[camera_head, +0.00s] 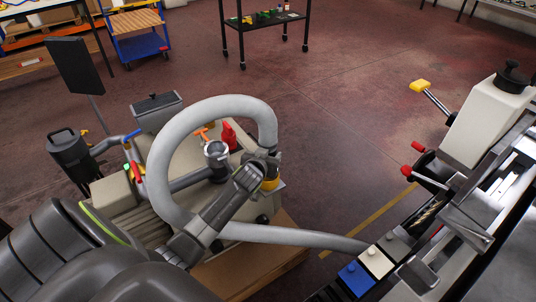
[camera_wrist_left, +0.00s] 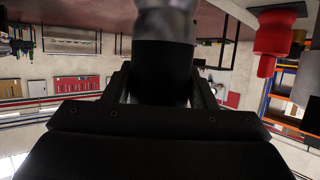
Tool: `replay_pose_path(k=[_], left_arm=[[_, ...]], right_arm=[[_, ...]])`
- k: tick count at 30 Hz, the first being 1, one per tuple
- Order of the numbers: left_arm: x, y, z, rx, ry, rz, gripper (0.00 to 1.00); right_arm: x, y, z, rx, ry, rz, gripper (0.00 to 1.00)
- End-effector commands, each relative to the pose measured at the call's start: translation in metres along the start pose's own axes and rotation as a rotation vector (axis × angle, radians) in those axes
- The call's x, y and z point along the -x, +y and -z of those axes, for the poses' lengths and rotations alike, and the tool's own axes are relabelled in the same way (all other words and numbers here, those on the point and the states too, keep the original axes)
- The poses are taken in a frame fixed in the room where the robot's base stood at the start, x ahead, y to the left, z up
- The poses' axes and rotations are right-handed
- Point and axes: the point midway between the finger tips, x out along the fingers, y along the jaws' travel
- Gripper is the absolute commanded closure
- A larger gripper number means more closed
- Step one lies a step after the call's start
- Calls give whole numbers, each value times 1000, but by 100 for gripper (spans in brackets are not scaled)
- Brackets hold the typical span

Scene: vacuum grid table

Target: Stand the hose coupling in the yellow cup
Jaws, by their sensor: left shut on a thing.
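The thick grey hose (camera_head: 208,104) loops up and over from the machine bed, and its end bends down to my left gripper (camera_head: 262,160). In the left wrist view, my left gripper (camera_wrist_left: 165,85) is shut on the dark hose coupling (camera_wrist_left: 165,65), with the grey hose at the picture's top edge. The yellow cup (camera_head: 270,184) shows just below the gripper in the head view, partly covered by it. The gripper hides the coupling's lower end, so I cannot tell whether it is inside the cup or above it. My right gripper is in neither view.
A red fitting (camera_head: 229,136) and a grey pipe with a round open top (camera_head: 216,150) stand close left of the gripper. Blue and white blocks (camera_head: 356,277) lie on the machine bed at lower right. Open floor lies behind the table.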

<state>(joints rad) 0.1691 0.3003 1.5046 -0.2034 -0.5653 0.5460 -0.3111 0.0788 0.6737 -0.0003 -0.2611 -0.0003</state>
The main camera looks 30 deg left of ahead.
Motion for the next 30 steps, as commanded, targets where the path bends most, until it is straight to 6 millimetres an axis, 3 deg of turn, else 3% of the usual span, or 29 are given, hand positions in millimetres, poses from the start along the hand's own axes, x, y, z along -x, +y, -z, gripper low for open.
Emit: replay_pose_path(k=[7,8,13,24,30], left_arm=[[0,0,1,0,4,-1,86],[0,0,1,0,4,-1,46],[0,0,1,0,3,-1,24],[0,0,-2,0,-2,1,23],[24,0,-1,0,-2,0,23]], right_arm=[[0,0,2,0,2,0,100],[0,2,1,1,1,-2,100],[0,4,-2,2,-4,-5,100],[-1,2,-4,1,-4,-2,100],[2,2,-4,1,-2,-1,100]])
